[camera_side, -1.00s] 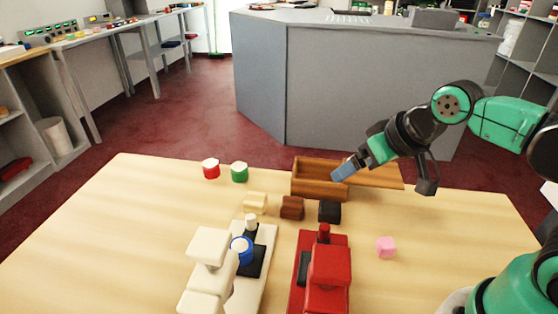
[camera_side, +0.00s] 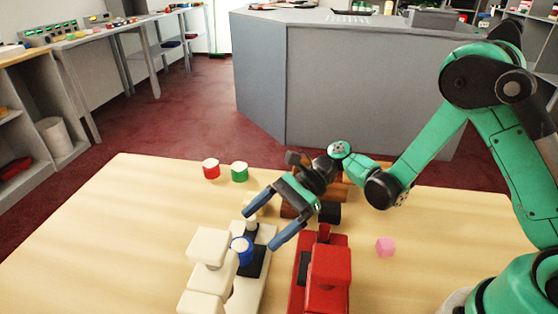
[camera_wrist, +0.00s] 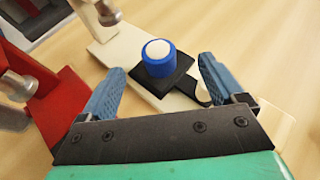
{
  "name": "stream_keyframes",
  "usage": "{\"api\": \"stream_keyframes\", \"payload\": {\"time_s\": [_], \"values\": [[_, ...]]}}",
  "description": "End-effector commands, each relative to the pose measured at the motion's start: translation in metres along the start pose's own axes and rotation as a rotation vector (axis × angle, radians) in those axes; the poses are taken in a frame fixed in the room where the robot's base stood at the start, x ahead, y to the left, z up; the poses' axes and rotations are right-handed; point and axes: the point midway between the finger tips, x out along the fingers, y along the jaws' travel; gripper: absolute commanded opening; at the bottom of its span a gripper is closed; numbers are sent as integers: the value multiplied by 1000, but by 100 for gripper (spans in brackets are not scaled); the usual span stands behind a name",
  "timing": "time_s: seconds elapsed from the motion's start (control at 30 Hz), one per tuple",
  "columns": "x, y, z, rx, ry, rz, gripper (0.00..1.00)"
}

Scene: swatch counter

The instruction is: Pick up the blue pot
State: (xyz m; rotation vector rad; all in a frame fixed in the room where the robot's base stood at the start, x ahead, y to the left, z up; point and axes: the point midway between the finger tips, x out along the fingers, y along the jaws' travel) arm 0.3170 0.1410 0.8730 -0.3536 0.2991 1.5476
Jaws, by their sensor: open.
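The blue pot (camera_side: 241,249) is a small blue cylinder with a white top. It stands upright on the black pad of the white machine (camera_side: 207,272), beside its tall block. In the wrist view the blue pot (camera_wrist: 158,57) sits on the black square pad, ahead of and between my fingers. My gripper (camera_side: 262,228) is open and empty, its blue fingers spread and pointing down toward the pot from above and behind it. In the wrist view my gripper (camera_wrist: 160,88) has one finger on each side of the picture, and neither appears to touch the pot.
A red machine (camera_side: 325,272) stands just right of the white one. Red (camera_side: 211,169) and green (camera_side: 240,171) pots stand at the back. My arm partly hides a wooden box. The table's left side is clear.

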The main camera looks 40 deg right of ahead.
Motion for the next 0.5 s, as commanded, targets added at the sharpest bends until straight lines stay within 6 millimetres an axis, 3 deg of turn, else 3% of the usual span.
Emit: {"api": "stream_keyframes", "payload": {"time_s": [0.17, 0.5], "values": [[12, 2, -2, 33, -26, 16, 88], [54, 3, -1, 32, -22, 14, 88]]}}
